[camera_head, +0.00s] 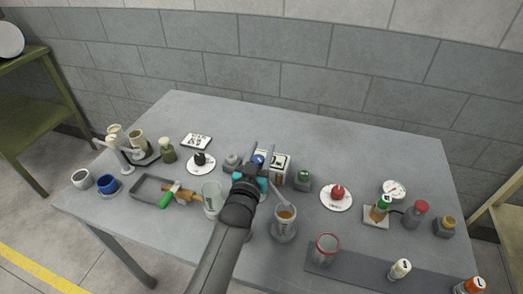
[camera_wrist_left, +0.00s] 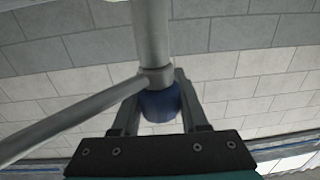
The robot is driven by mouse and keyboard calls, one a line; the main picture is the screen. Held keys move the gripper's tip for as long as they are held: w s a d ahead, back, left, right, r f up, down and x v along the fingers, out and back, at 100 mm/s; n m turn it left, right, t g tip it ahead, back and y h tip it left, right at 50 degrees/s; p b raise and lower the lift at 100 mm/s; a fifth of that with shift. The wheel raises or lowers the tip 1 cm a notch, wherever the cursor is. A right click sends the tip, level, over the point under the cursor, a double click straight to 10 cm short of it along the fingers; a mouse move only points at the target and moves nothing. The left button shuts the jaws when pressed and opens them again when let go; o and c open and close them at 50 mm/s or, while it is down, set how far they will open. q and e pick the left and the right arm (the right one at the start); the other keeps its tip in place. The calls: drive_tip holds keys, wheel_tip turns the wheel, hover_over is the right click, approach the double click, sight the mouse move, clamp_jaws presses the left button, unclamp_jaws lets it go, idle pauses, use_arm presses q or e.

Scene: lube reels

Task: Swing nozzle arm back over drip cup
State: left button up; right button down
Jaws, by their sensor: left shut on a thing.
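My left gripper (camera_head: 257,165) is over the middle of the table, shut on a blue knob (camera_head: 258,159). In the left wrist view the blue knob (camera_wrist_left: 160,104) sits between the two fingers, just below a collar on a grey post (camera_wrist_left: 150,35). A thin grey nozzle arm (camera_wrist_left: 75,120) runs from that collar to the lower left. In the head view the pale nozzle arm (camera_head: 278,197) slants down right from my gripper to a clear cup (camera_head: 284,230) with amber liquid. My gripper hides the post's base. I cannot tell which vessel is the drip cup.
A clear beaker (camera_head: 211,198) stands close left of my arm. A boxed label block (camera_head: 280,168) and a green-topped pot (camera_head: 303,180) are close right. A red-rimmed can (camera_head: 326,248) stands front right. Bare table lies along the back right.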

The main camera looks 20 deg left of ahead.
use_arm(q)
clamp_jaws()
idle(0.6)
